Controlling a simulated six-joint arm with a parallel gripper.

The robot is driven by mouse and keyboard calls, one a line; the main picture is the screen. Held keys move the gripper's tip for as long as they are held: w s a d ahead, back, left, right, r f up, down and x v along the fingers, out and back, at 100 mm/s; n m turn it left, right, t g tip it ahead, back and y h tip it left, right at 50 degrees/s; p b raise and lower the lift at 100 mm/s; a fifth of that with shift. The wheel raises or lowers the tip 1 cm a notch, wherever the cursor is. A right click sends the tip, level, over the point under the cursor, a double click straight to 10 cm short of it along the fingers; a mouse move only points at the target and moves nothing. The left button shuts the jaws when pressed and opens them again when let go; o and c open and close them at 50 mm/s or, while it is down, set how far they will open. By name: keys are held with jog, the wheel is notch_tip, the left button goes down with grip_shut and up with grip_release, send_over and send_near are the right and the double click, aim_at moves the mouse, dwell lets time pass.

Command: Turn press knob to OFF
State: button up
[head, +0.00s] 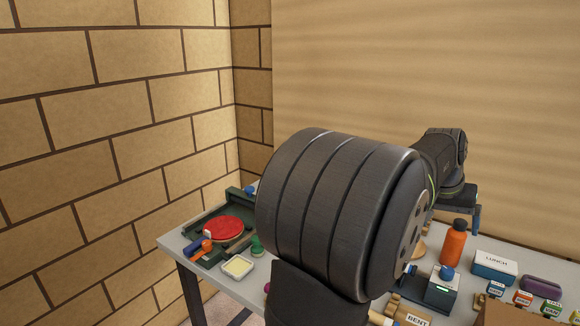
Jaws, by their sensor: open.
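A small grey and dark machine (440,288) stands on the table right of my large arm link. It has a blue round knob (447,272) on top and a small green lit strip on its front. It may be the press, but the knob's setting is too small to read. My gripper (474,217) hangs behind and above the orange bottle, apart from the knob. It is open, with its fingertips partly hidden, and I see nothing held in it. My arm covers the middle of the table.
An orange bottle (453,244), a LUNCH box (495,266), a purple case (541,288) and several labelled small boxes stand at the right. A red paddle (229,229) and a cream-filled dish (237,268) lie left. Walls close the back and left.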

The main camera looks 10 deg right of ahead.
jog(key=c, duration=0.7)
jog(key=shift+o, duration=0.2)
jog(key=m+g, duration=0.3)
jog(key=m, duration=1.1)
send_near(447, 270)
jog(key=shift+y, duration=0.3)
jog(key=x, duration=0.9)
jog(key=shift+w+d, duration=0.1)
jog(key=shift+d, duration=0.25)
jog(key=c, duration=1)
